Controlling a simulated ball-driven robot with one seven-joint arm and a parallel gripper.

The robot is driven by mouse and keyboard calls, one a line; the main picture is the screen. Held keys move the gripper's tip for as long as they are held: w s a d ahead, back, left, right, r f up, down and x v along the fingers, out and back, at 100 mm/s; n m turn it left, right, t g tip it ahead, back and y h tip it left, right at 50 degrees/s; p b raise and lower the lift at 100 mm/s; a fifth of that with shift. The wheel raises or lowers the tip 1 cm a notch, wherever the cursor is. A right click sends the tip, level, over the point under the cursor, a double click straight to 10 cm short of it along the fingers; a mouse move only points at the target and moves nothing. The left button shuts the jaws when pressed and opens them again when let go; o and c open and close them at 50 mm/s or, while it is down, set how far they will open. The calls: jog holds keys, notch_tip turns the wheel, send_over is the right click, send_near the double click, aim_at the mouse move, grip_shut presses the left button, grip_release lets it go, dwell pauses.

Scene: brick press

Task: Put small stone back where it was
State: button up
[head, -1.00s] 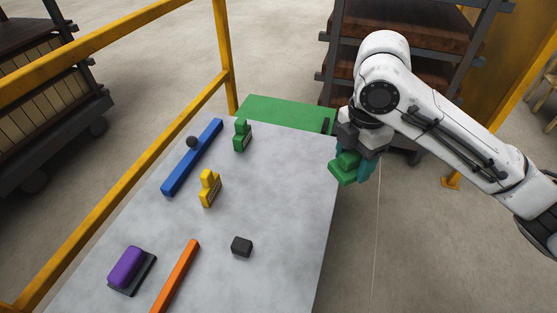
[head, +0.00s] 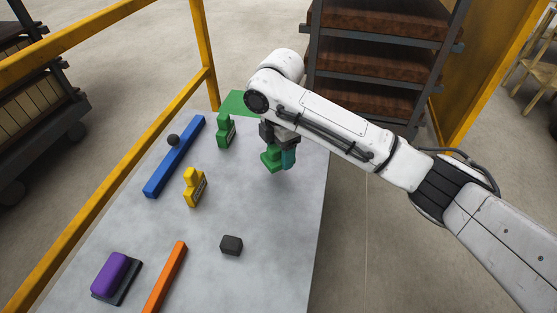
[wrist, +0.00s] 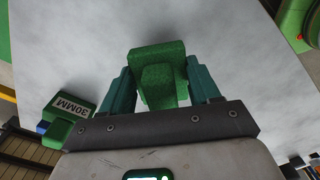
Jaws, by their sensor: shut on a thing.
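My gripper (head: 286,155) is shut on a green stepped piece (head: 270,160), held above the far right part of the grey table. In the wrist view the piece (wrist: 158,62) sits between the two teal fingers. A similar green block (head: 224,132) stands on the table to the left of the gripper; its "30MM" label shows in the wrist view (wrist: 72,106). A yellow block (head: 193,188) of like shape stands nearer. A small dark cube (head: 231,245) lies on the table near the front. No piece is marked as the small stone, so I cannot tell which it is.
A blue bar (head: 165,170) with a dark ball (head: 173,140) lies along the left. An orange bar (head: 166,277) and a purple-topped block (head: 113,275) lie in front. A green surface (head: 236,103) is at the far edge. The right middle of the table (head: 280,210) is clear.

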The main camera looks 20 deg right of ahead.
aim_at(279, 161)
jog(key=shift+w+a+f, duration=0.1)
jog(key=shift+w+f, duration=0.1)
jog(key=shift+f, duration=1.55)
jog(key=shift+f, duration=0.15)
jog(key=o, duration=1.1)
notch_tip(279, 161, up, 12)
jog(key=shift+r, duration=0.15)
